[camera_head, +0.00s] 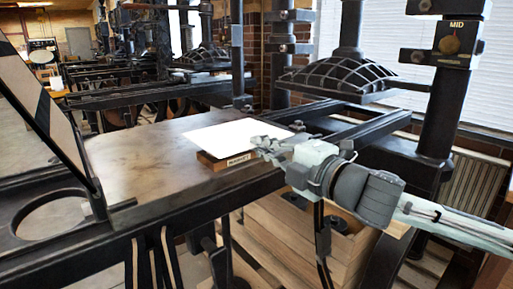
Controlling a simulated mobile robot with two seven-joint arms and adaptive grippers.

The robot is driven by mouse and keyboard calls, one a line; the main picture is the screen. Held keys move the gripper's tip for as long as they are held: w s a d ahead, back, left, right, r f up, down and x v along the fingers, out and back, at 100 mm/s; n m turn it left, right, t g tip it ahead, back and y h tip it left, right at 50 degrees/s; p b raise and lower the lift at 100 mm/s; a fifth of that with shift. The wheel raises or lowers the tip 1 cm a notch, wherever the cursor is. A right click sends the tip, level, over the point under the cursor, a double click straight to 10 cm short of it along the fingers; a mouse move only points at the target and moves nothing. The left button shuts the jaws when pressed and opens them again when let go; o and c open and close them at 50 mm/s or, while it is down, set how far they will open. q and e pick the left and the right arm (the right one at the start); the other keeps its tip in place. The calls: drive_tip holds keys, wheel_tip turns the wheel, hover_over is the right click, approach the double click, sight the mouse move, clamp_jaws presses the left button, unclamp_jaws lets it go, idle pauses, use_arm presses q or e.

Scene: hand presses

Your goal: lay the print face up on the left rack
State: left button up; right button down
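A blank white sheet (232,136), which looks like the print, lies flat at the edge of the press bed (140,160). Its near part rests over a small wooden block (222,163) with a label too small to read. My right gripper (264,146) reaches in from the right, with its fingertips at the sheet's near right edge. The fingers are small and overlap the sheet, so I cannot tell whether they grip it. My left gripper is out of view. I cannot make out a left rack.
A black ribbed press platen (338,75) hangs behind my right arm, beside a dark column with a "MID" dial (451,45). A tilted framed panel (45,110) stands at the left. A wooden crate (290,240) sits below the bed. The bed left of the sheet is clear.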

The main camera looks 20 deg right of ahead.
drive_tip(key=shift+s+d+r+b, duration=0.15)
drive_tip(key=shift+s+r+b, duration=0.1)
drive_tip(key=shift+s, duration=0.3)
drive_tip(key=shift+s+d+r+b, duration=0.2)
drive_tip(key=shift+s+r, duration=0.05)
drive_tip(key=shift+s, duration=0.25)
drive_tip(key=shift+s+d+r+b, duration=0.15)
drive_tip(key=shift+s+r+b, duration=0.1)
drive_tip(key=shift+s, duration=0.3)
